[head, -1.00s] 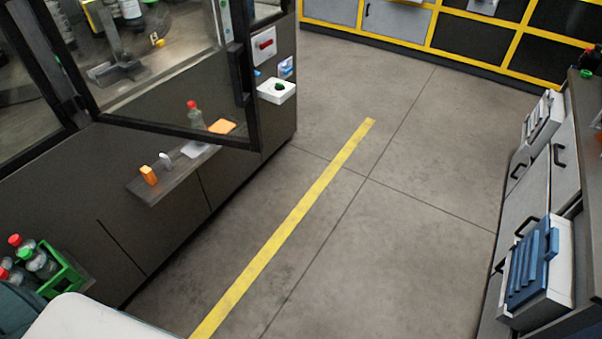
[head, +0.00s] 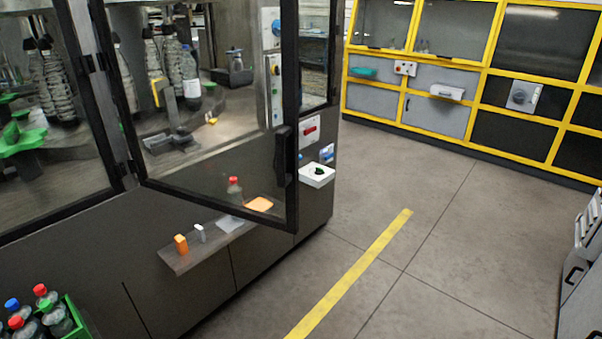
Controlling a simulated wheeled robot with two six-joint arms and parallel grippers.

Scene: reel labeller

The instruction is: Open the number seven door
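A glass door (head: 215,185) with a black frame is on the dark machine at the left of the head view. It stands swung out at an angle over the small shelf, hinged on its left side. Its black handle (head: 285,155) is on the right upright. Another black-framed glass panel (head: 50,170) is to its left. I can read no number on any door, so I cannot tell which is number seven. Neither of my grippers is in view.
The shelf (head: 180,262) holds an orange block and a bottle with a red cap. A green crate (head: 78,322) of bottles is at bottom left. Yellow-framed cabinets (head: 475,65) line the back. Grey drawers (head: 585,285) stand at right. The floor (head: 440,260) between is clear, with a yellow stripe.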

